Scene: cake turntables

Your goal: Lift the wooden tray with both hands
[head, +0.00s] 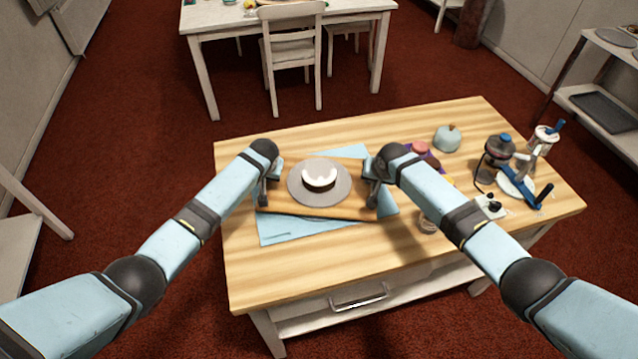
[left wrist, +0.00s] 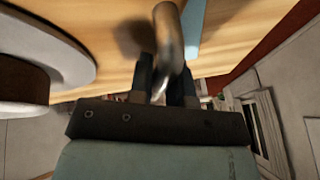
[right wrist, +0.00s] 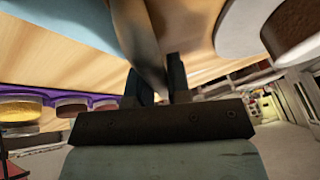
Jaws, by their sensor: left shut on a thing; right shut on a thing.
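The wooden tray (head: 330,214) is over the light blue mat (head: 285,231) on the table. A grey round turntable (head: 300,192) stands on it with a small dark cake (head: 319,180) topped in white. My left gripper (head: 264,194) is shut on the handle at the tray's left end; the handle (left wrist: 168,32) shows between the fingers in the left wrist view. My right gripper (head: 373,195) is shut on the handle at the right end; that handle (right wrist: 138,38) shows in the right wrist view. I cannot tell if the tray touches the mat.
The table's front left is clear. A white chair (head: 292,60) and another table stand behind.

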